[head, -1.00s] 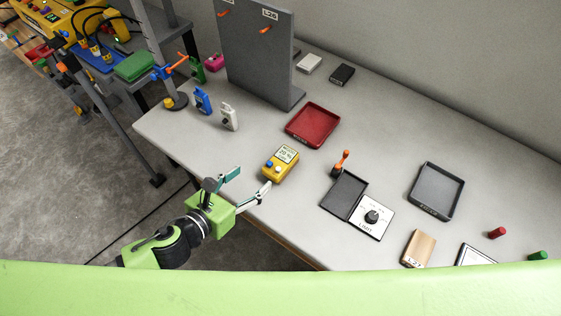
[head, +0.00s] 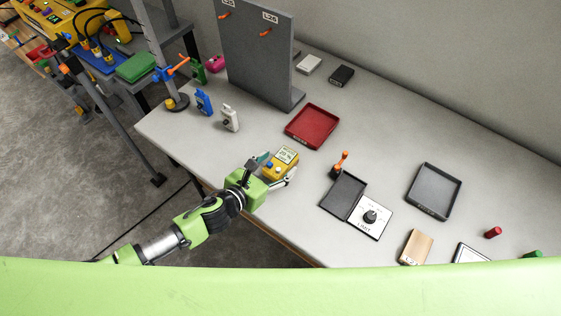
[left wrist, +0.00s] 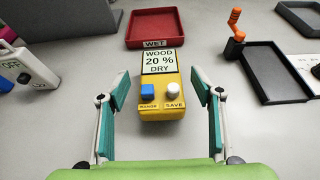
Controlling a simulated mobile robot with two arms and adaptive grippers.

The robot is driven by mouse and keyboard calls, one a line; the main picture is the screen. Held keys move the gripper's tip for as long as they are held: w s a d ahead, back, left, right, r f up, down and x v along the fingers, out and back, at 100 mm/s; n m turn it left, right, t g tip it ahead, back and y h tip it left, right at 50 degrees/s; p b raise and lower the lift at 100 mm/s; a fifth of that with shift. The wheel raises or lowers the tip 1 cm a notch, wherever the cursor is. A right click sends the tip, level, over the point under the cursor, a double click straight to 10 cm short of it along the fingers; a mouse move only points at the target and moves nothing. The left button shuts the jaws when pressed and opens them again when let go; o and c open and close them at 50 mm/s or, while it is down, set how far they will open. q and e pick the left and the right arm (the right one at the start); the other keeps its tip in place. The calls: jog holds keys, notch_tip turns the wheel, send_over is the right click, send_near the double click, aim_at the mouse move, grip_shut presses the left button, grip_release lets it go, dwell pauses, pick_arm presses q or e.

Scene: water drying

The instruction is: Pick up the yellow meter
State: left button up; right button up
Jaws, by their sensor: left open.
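The yellow meter (head: 281,163) lies on the grey table, with a display reading "WOOD 20 % DRY" and a blue and a white button. It also shows in the left wrist view (left wrist: 161,100), ahead of and between the fingers. My left gripper (head: 276,168) is open at the meter's near end, one finger on each side of it. In the left wrist view my left gripper (left wrist: 161,92) shows a gap between each finger and the meter. My right gripper is not in view.
A red tray (head: 313,125) stands just beyond the meter. A white device (head: 229,118) and a blue device (head: 203,101) stand to the left, before a grey upright panel (head: 258,55).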

pick_arm(q)
jog(key=shift+x, duration=1.25)
jog(key=c, duration=1.4)
jog(key=shift+c, duration=0.6)
jog(key=shift+r, duration=0.1)
